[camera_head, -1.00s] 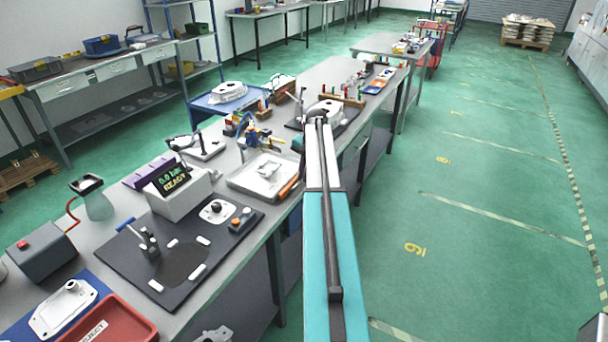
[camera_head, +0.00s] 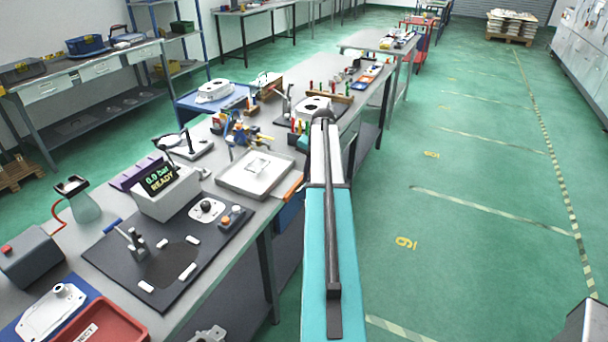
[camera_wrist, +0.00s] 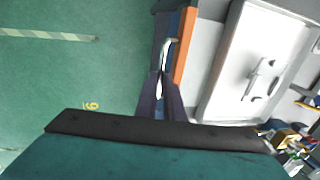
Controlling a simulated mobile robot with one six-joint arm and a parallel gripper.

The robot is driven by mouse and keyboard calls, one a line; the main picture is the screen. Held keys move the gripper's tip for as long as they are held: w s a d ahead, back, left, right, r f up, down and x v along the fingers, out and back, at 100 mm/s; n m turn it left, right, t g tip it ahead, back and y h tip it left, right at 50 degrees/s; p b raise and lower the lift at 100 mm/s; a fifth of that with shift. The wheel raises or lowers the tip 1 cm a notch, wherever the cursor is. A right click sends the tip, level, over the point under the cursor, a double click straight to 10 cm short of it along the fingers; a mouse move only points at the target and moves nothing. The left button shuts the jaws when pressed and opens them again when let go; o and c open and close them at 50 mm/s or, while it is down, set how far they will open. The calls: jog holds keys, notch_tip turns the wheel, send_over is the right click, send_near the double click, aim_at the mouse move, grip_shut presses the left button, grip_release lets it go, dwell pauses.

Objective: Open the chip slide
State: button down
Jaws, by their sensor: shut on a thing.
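The chip slide, as far as I can make it out, is the dark blue part with an orange edge strip (camera_wrist: 185,45) at the bench side in the wrist view. The orange strip (camera_head: 293,187) also shows in the head view, beside my arm. A bright metal handle (camera_wrist: 169,48) stands out from the blue face. My gripper (camera_wrist: 161,92) is shut on this handle, its dark fingers close together at the handle's near end. In the head view my own arm hides the gripper and handle. How far the slide stands out is unclear.
A pale tray with a casting (camera_head: 227,180) lies on the bench right beside the orange strip. Farther left are a black mat (camera_head: 109,252) and a display reading READY (camera_head: 160,177). Green floor (camera_head: 470,260) is open to the right of the bench.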

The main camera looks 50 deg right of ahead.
jog(key=c, duration=1.9)
grip_release()
jog(key=shift+o, duration=0.2)
jog(key=shift+r, duration=0.1)
notch_tip(320, 180, up, 14)
jog(key=s+b, duration=0.2)
jog(key=b, duration=0.1)
jog(key=shift+s+d+f, duration=0.25)
jog(key=shift+d, duration=0.1)
